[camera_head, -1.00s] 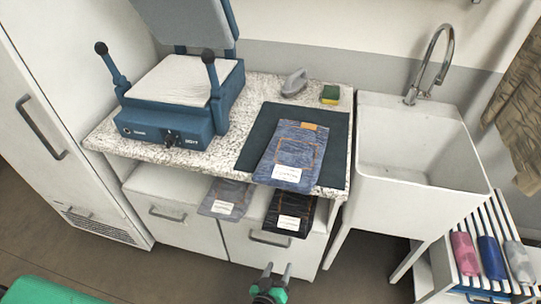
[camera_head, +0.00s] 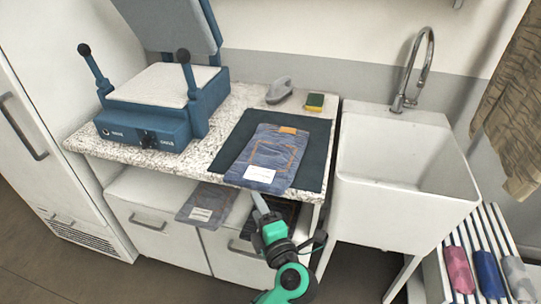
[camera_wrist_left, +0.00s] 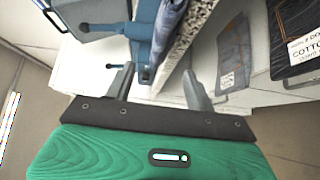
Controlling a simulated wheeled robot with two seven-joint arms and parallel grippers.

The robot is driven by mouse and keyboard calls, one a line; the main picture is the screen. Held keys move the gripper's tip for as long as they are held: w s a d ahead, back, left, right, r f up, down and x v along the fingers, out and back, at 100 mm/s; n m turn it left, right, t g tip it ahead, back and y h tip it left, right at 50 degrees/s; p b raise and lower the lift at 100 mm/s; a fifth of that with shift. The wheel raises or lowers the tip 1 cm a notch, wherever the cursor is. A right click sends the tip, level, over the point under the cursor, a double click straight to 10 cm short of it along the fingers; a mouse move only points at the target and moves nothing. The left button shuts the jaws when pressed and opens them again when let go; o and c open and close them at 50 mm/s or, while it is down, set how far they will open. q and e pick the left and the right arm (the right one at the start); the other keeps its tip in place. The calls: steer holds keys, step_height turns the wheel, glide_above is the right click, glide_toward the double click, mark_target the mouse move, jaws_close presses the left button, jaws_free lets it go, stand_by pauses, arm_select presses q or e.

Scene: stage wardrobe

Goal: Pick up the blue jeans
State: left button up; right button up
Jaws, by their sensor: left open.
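The folded blue jeans (camera_head: 268,157) with an orange patch and a white label lie on a dark mat (camera_head: 312,150) on the speckled counter. Their front end reaches the counter's front edge. My left gripper (camera_head: 260,205) is just in front of that end, and its finger shows just below the label; I cannot tell whether they touch. In the left wrist view the jaws (camera_wrist_left: 158,82) are apart with nothing between them, and a blue edge of the jeans (camera_wrist_left: 169,22) shows beyond them. My right gripper is not in view.
Grey folded jeans (camera_head: 205,203) and black ones (camera_wrist_left: 294,38) lie lower, below the counter edge. A blue press (camera_head: 150,125) stands left, a sink (camera_head: 400,205) right. A sponge (camera_head: 314,102) and a grey iron-like item (camera_head: 279,90) sit behind the mat. Rolled cloths (camera_head: 488,272) lie at right.

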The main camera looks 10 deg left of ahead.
mark_target(248, 190)
arm_select(q)
steer(key=x, duration=0.3)
steer(key=shift+w+a, duration=0.2)
steer(key=p+x, duration=0.1)
steer(key=x, duration=0.3)
steer(key=shift+w+a+f, duration=0.1)
steer(key=shift+w+a, duration=0.05)
steer(key=shift+w, duration=0.2)
jaws_close()
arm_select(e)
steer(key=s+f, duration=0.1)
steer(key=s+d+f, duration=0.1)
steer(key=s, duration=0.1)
